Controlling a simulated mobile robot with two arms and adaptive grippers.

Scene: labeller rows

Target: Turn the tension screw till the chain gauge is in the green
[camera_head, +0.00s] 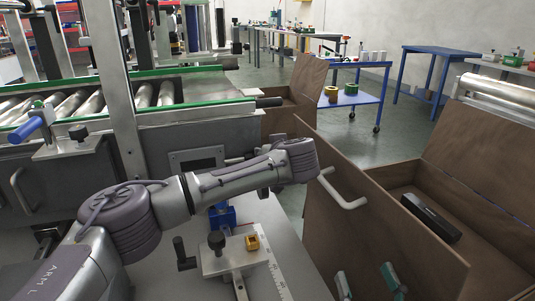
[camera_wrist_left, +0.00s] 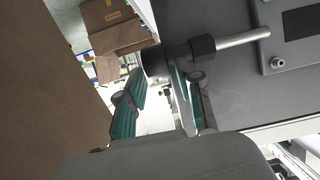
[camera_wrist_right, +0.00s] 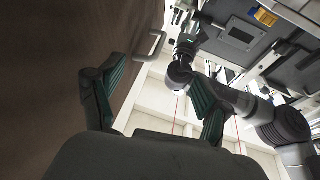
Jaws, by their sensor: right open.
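In the left wrist view, a dark round head (camera_wrist_left: 156,63) on a shaft with a black collar and bright rod (camera_wrist_left: 243,38) sticks out beside a grey machine panel; it may be the tension screw. My left gripper (camera_wrist_left: 162,82) has its green-padded fingers on both sides of this head; whether they touch it I cannot tell. In the head view my left wrist hides these fingers and the screw. My right gripper (camera_head: 368,282) is open and empty at the bottom, in front of a brown box; it also shows in the right wrist view (camera_wrist_right: 160,85). I cannot make out a chain gauge or green zone.
The grey machine (camera_head: 196,162) with a dark window and a green-edged roller conveyor (camera_head: 70,105) is at left. Below my left arm is a metal bracket (camera_head: 232,256) with black knobs. Open brown boxes (camera_head: 375,235) crowd the right. A blue cart (camera_head: 357,98) stands behind.

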